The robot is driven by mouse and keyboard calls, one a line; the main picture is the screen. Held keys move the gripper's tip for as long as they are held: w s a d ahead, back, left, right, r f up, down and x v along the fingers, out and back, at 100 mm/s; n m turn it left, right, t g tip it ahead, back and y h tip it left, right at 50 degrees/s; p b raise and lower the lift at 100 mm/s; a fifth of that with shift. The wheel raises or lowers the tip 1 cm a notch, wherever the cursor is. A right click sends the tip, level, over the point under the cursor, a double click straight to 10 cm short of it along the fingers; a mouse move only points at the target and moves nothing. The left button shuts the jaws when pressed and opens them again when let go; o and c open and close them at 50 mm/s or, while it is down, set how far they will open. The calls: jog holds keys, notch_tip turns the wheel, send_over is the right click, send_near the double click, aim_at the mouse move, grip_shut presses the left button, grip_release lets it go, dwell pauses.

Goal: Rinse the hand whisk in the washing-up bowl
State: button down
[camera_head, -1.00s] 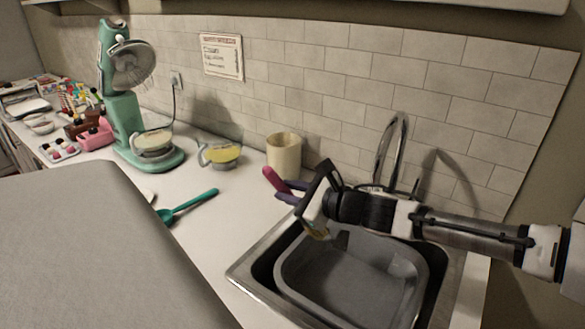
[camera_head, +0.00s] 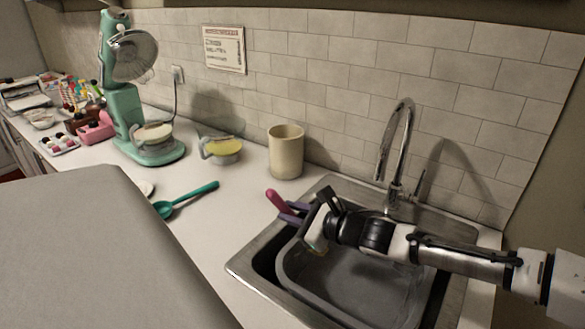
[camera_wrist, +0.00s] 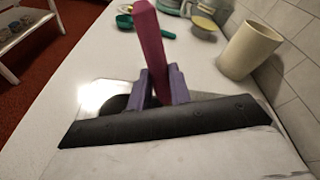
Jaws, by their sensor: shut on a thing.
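My gripper (camera_head: 302,213) has purple fingers and is shut on a magenta handle (camera_head: 275,200), which I take to be the hand whisk's. In the wrist view the handle (camera_wrist: 150,45) rises between the purple fingers (camera_wrist: 160,88). The whisk's wire end is hidden in both views. The grey washing-up bowl (camera_head: 290,268) sits in the steel sink, and my gripper is over its far left edge. Whether the whisk touches the bowl cannot be told.
A chrome tap (camera_head: 398,150) stands behind the sink (camera_head: 243,264). A cream crock (camera_head: 286,152) stands to its left. A teal spoon (camera_head: 190,198), a measuring jug (camera_head: 222,150) and a green stand mixer (camera_head: 125,105) are further left. The counter between spoon and sink is clear.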

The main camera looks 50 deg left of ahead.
jog(key=shift+f+b, duration=4.55)
jog(key=shift+f, duration=0.65)
jog(key=shift+r, duration=0.1)
notch_tip(320, 180, up, 19)
jog(key=p, duration=1.1)
jog(key=shift+r, duration=0.15)
dwell(0.6)
